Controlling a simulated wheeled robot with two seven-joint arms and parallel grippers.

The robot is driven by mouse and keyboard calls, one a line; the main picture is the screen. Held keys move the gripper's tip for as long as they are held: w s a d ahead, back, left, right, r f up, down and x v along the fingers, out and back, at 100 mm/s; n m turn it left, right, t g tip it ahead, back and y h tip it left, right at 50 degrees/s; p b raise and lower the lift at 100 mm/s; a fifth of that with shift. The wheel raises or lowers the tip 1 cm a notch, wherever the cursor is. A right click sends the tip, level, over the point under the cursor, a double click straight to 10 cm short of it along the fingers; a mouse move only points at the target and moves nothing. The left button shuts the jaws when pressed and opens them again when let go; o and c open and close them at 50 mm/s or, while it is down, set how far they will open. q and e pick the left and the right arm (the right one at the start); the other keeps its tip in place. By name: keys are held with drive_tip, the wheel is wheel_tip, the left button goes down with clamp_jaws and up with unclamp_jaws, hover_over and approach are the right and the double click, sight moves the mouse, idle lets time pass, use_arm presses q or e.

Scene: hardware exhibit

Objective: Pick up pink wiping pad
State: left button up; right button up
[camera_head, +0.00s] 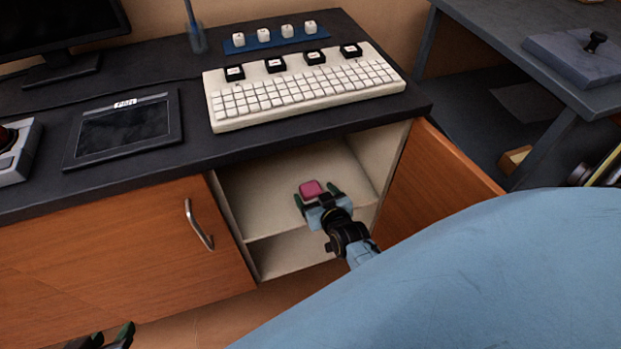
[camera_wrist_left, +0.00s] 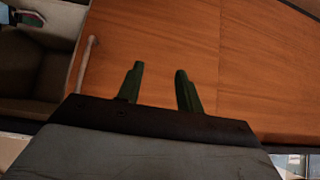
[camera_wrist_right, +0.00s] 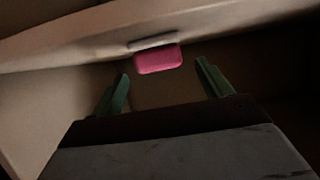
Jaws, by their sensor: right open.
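The pink wiping pad (camera_head: 312,189) sits on the shelf inside the open cabinet under the desk. In the right wrist view the pad (camera_wrist_right: 158,60) lies ahead of the fingertips, centred between them, with a pale edge along its far side. My right gripper (camera_head: 317,200) reaches into the cabinet, open, with one finger to each side of the pad in the head view; the right wrist view shows no contact. My left gripper (camera_wrist_left: 157,75) is open and empty in front of the closed wooden door (camera_wrist_left: 200,45). It shows at the lower left of the head view (camera_head: 108,338).
The cabinet's shelf edge (camera_head: 262,235) and side walls surround the right gripper closely. The open door (camera_head: 435,185) stands to the right. Above, the dark desktop (camera_head: 195,150) holds a white keyboard (camera_head: 300,95) and a tablet (camera_head: 125,128). The closed door has a metal handle (camera_head: 197,225).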

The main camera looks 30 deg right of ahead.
sight(308, 186)
drive_tip(key=shift+w+d+f+b, duration=0.1)
drive_tip(key=shift+w+f+b, duration=0.25)
drive_tip(key=shift+w, duration=0.3)
drive_tip(key=shift+b+x, duration=0.85)
drive_tip(key=shift+x, duration=0.25)
drive_tip(key=shift+f+b+x, duration=0.25)
drive_tip(key=shift+b+x, duration=0.5)
drive_tip(key=shift+x, duration=0.45)
use_arm(q)
drive_tip(key=w+d+r+t+h, duration=0.2)
drive_tip(key=w+r+t, duration=0.1)
drive_tip(key=r+t, duration=0.2)
drive_tip(key=w+d+r+t+h, duration=0.2)
drive_tip(key=r+t, duration=0.4)
drive_tip(key=r, duration=0.4)
drive_tip(key=shift+w+d+r+m, duration=0.2)
drive_tip(key=shift+w+d+m, duration=0.1)
drive_tip(key=shift+w+d, duration=0.15)
use_arm(e)
drive_tip(key=c, duration=1)
use_arm(q)
drive_tip(key=shift+w, duration=0.1)
